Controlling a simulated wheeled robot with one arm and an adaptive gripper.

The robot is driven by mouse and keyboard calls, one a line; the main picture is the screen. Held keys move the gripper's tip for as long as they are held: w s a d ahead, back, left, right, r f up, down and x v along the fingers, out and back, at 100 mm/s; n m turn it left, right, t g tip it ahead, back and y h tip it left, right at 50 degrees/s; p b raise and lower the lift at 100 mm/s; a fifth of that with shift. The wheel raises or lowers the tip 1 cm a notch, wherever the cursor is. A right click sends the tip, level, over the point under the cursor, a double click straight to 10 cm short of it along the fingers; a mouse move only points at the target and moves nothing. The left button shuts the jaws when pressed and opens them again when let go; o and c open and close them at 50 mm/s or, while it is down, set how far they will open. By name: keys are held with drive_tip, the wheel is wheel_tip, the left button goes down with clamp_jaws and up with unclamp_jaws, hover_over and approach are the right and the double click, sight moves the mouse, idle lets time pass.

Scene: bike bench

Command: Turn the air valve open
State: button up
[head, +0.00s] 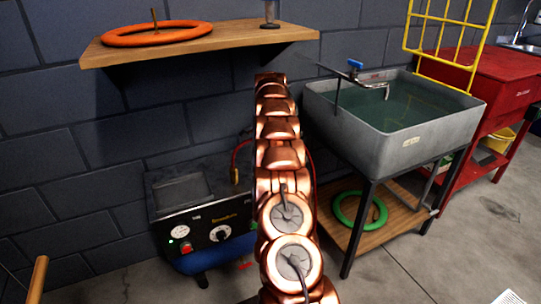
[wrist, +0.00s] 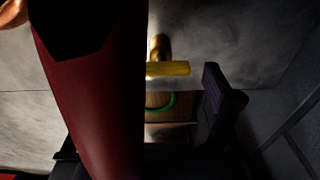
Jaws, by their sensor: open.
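In the wrist view a yellow lever-like bar (wrist: 168,69) on a brass stem, which looks like the air valve, lies ahead between my gripper's (wrist: 150,110) sides. A dark purple-black finger stands to its right, apart from it. The other finger is mostly hidden behind a large dark red shape (wrist: 95,100) close to the camera; I cannot tell what that shape is. My gripper is open, with nothing seen between its fingers. In the head view my copper arm hides the gripper and the valve.
A compressor (head: 207,218) with a gauge and knob stands left of my arm, a red hose (head: 238,150) behind it. A grey sink (head: 420,130) on a stand is at right, a green ring (head: 345,208) beneath. A wooden shelf (head: 230,38) bears an orange ring (head: 125,36).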

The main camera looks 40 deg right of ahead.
drive_tip(key=c, duration=1.1)
drive_tip(key=shift+c, duration=0.2)
drive_tip(key=shift+n+p, duration=0.3)
drive_tip(key=shift+p, duration=0.15)
drive_tip(key=n+p, duration=0.2)
drive_tip(key=shift+s+a+r+n, duration=0.1)
drive_tip(key=shift+n, duration=0.3)
drive_tip(key=n+p, duration=0.4)
drive_tip(key=n, duration=0.1)
drive_tip(key=n+p, duration=0.1)
drive_tip(key=n, duration=0.2)
drive_tip(key=n+p, duration=0.1)
drive_tip(key=n, duration=0.1)
drive_tip(key=shift+f+n, duration=0.2)
drive_tip(key=shift+n, duration=0.2)
drive_tip(key=n, duration=0.4)
drive_tip(key=shift+p, duration=0.4)
drive_tip(key=shift+n, duration=0.3)
